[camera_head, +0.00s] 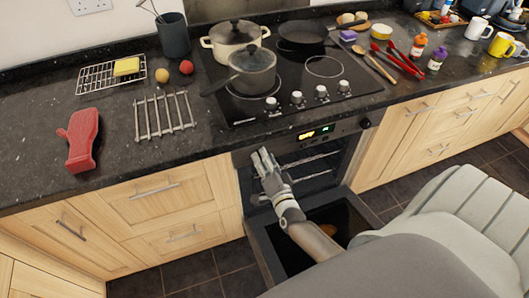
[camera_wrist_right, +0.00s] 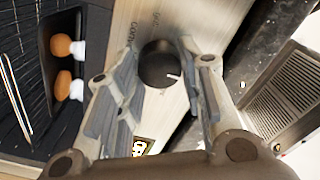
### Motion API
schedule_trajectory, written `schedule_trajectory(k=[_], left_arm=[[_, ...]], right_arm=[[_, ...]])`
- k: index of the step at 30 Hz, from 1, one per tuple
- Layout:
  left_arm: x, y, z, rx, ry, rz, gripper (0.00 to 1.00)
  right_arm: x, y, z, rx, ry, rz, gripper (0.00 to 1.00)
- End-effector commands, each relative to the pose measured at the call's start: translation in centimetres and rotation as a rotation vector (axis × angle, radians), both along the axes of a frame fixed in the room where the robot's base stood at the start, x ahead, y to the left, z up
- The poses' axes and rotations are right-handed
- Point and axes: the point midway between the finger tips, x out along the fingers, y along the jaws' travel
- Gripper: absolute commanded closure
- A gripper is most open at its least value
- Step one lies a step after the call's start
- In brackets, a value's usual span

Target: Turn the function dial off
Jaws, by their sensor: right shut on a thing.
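The function dial (camera_wrist_right: 158,63) is a round dark knob with a white mark, on the oven's control panel with printed words beside it. In the right wrist view it sits between the fingers of my right gripper (camera_wrist_right: 162,75), which is shut on it. In the head view my right gripper (camera_head: 264,160) reaches the left end of the oven panel and hides this dial. The oven (camera_head: 318,133) shows a lit display, and its other dial (camera_head: 365,123) is at the right end. My left gripper is not in view.
The oven door (camera_head: 264,248) hangs open below my right arm. Two orange-brown and white items (camera_wrist_right: 68,46) show in the wrist view. Above is the hob, with a lidded pot (camera_head: 236,40) and a saucepan (camera_head: 252,70). A red object (camera_head: 83,140) is on the left counter.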

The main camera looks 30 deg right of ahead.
Motion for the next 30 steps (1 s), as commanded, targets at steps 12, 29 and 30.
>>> schedule_trajectory(k=[12,29,30], left_arm=[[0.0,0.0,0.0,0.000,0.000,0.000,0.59],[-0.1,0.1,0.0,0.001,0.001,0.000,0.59],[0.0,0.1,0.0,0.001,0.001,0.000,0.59]], right_arm=[[0.0,0.1,-0.1,0.000,0.000,0.001,0.43],[-3.0,0.7,-0.2,0.003,0.003,0.000,0.43],[-3.8,0.9,-0.2,0.003,0.003,0.000,0.43]])
